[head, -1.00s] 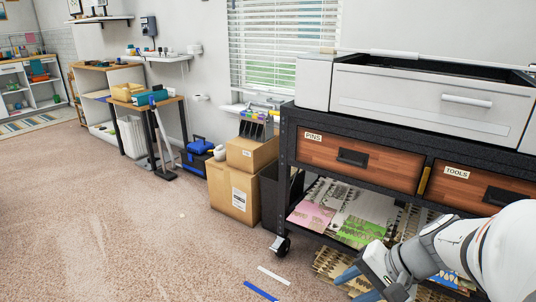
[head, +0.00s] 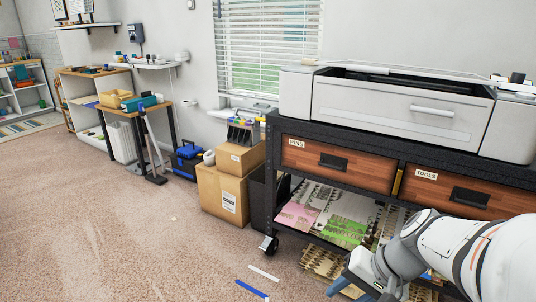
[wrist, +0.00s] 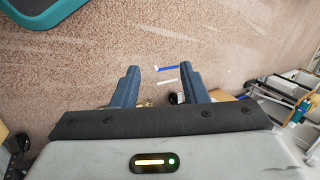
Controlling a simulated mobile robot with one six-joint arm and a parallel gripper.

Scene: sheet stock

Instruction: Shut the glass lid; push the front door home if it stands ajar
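A white machine (head: 385,118) stands on a dark cart in the head view. Its top is open around a dark well (head: 380,79). A thin pale edge (head: 440,69) runs above the well, probably the glass lid seen nearly edge-on; how far it is raised I cannot tell. The front door (head: 350,103) is a white panel with a bar handle (head: 432,111). It looks nearly flush; I cannot tell whether it stands slightly ajar. My gripper (head: 345,287) is low in front of the cart, well below the machine. The wrist view shows its blue fingers (wrist: 160,84) apart and empty over carpet.
The cart has drawers labelled PINS (head: 335,162) and TOOLS (head: 470,196), with sheets (head: 340,212) on the shelf below. Cardboard boxes (head: 222,195) stand left of it. Blue and white strips (head: 252,290) lie on the floor. Open carpet (head: 110,230) lies left.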

